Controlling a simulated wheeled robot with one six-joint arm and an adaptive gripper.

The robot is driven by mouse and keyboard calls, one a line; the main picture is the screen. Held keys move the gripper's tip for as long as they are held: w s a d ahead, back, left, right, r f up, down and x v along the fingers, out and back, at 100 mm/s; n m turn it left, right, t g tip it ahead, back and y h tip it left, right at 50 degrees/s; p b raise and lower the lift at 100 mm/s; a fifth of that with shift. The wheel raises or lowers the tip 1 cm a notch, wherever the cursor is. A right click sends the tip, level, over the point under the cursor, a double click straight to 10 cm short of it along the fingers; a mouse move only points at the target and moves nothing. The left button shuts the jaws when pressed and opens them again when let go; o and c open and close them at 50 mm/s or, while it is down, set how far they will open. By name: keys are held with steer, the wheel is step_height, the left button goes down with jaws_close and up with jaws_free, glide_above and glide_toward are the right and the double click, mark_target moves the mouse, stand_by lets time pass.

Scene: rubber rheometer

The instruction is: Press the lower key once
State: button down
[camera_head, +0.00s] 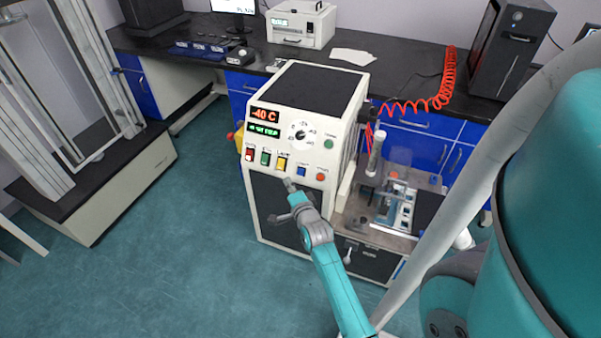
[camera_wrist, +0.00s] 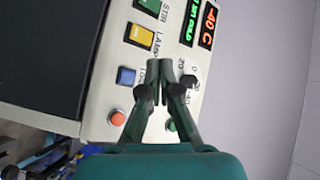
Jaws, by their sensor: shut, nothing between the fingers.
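The machine's front panel carries a row of keys. A small blue key (camera_head: 301,172) sits right of the yellow rocker key (camera_head: 282,162); its label is partly hidden and hard to read. The blue key also shows in the wrist view (camera_wrist: 126,76), just left of the fingertips. My gripper (camera_head: 289,184) is shut and empty, in front of the panel and just below the yellow and blue keys in the head view. In the wrist view its closed fingertips (camera_wrist: 159,68) point at the panel; I cannot tell whether they touch it.
A round orange button (camera_head: 320,177), a green button (camera_head: 328,143) and a dial (camera_head: 301,135) are close by. Red (camera_head: 250,155) and green (camera_head: 265,158) rockers lie left. The display (camera_head: 264,114) reads -40 C. A bench with a clear guard stands right; floor is free left.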

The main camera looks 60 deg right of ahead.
steer(key=shift+w+d+f, duration=0.1)
steer(key=shift+d+f, duration=0.55)
steer(key=shift+d, duration=0.6)
steer(key=shift+w+d+f, duration=0.1)
steer(key=shift+d+f, duration=0.5)
steer(key=shift+d, duration=0.65)
steer(key=shift+w+d+f, duration=0.1)
steer(key=shift+d+f, duration=0.55)
steer(key=shift+d, duration=0.6)
steer(key=shift+d, duration=0.1)
steer(key=shift+d+f, duration=0.2)
steer(key=shift+d, duration=0.1)
steer(key=shift+w+d+f, duration=0.1)
steer(key=shift+d+f, duration=0.1)
steer(key=shift+d, duration=0.15)
steer(key=shift+a+r, duration=0.4)
steer(key=shift+a, duration=0.35)
steer(key=shift+s+a+r, duration=0.1)
steer(key=shift+a+r, duration=0.3)
steer(key=shift+a, duration=0.35)
steer(key=shift+s+a+r, duration=0.1)
steer(key=shift+a+r, duration=0.25)
steer(key=shift+a, duration=0.35)
steer(key=shift+s+a+r, duration=0.1)
steer(key=shift+a+r, duration=0.3)
steer(key=shift+a, duration=0.35)
